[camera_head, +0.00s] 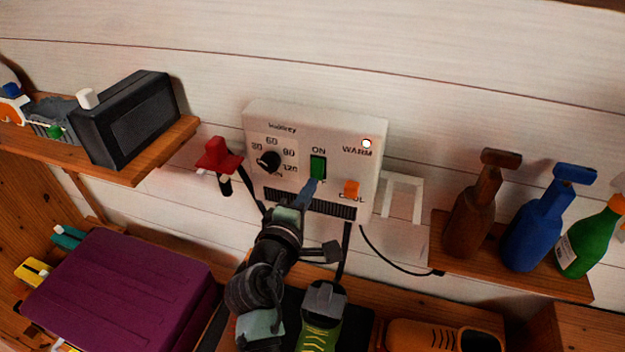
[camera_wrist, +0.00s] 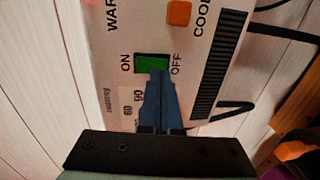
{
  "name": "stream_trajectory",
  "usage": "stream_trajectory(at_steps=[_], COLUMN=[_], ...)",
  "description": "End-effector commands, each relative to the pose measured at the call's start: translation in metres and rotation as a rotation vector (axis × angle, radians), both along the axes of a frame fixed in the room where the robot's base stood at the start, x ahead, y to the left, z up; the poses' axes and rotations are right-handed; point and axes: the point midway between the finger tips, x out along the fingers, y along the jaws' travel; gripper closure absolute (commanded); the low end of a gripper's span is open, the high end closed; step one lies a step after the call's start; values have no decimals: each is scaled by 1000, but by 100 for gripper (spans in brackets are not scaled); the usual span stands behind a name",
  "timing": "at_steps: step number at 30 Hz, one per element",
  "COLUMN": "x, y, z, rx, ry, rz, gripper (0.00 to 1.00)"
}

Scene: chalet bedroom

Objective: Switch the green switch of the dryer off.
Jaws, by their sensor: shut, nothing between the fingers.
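The dryer (camera_head: 314,120) is a pale control box on the white plank wall. Its green switch (camera_head: 318,168) sits between the ON label above and the mostly hidden OFF label below. In the wrist view the green switch (camera_wrist: 152,64) lies between the ON and OFF labels, its OFF-side part partly covered by my fingers. My gripper (camera_head: 311,184) is shut and empty, its blue fingertips at the lower end of the switch. The gripper also shows in the wrist view (camera_wrist: 156,80). I cannot tell whether the tips touch the switch. A WARM light (camera_head: 367,143) glows.
The dial (camera_head: 268,161) is left of the switch and the orange COOL switch (camera_head: 351,189) is at lower right. A red object (camera_head: 217,156) is left of the dryer. Bottles (camera_head: 535,220) stand on the right shelf. Shoes (camera_head: 443,335) and a purple box (camera_head: 115,285) are below.

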Motion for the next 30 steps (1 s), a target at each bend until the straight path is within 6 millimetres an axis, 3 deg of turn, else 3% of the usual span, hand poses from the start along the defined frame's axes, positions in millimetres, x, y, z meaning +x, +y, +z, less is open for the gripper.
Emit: stream_trajectory(at_steps=[8,30], x=[20,28], y=[-7,-9], z=[-2,-14], rx=[-1,-23], ry=[0,-74], rz=[-2,0], gripper=[100,100])
